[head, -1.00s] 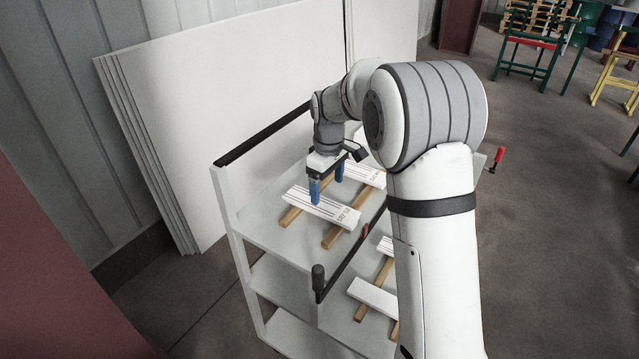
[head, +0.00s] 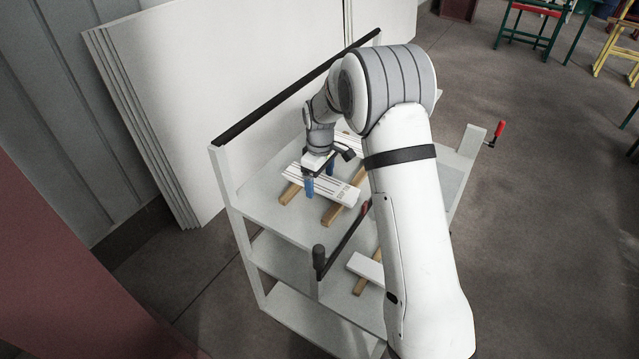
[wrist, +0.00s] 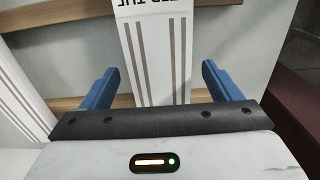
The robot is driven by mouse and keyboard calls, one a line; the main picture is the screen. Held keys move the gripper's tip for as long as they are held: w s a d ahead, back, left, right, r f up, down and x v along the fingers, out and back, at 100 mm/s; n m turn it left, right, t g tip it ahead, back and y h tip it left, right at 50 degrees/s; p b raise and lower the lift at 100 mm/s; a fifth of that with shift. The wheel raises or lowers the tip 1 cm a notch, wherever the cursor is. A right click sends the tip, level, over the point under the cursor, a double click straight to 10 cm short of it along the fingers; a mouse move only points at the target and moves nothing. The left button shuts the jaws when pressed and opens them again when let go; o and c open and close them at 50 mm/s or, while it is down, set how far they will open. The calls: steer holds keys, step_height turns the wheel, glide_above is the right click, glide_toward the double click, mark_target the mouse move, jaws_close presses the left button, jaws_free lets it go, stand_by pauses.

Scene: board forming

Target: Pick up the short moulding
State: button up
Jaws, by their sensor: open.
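A white moulding (head: 335,186) with dark stripes and printed letters lies across wooden strips on the top shelf of the grey cart (head: 262,204). In the wrist view this striped moulding (wrist: 158,50) runs up the middle between the two blue fingers. My gripper (head: 320,178) is open and points down over it, one finger on each side, with gaps between fingers and moulding. The wrist view also shows my gripper (wrist: 158,88). Its near end is hidden by the gripper body. I cannot tell its length against the others.
Another striped moulding (wrist: 22,95) lies close by on the left in the wrist view. A further white piece (head: 366,267) lies on wooden strips nearer the front. A black bar clamp (head: 340,243) crosses between them. White boards (head: 215,95) lean behind the cart.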

mark_target(320, 182)
steer(key=c, duration=1.4)
steer(key=shift+o, duration=0.2)
steer(key=shift+r, duration=0.15)
step_height(320, 182, up, 10)
steer(key=b, duration=0.2)
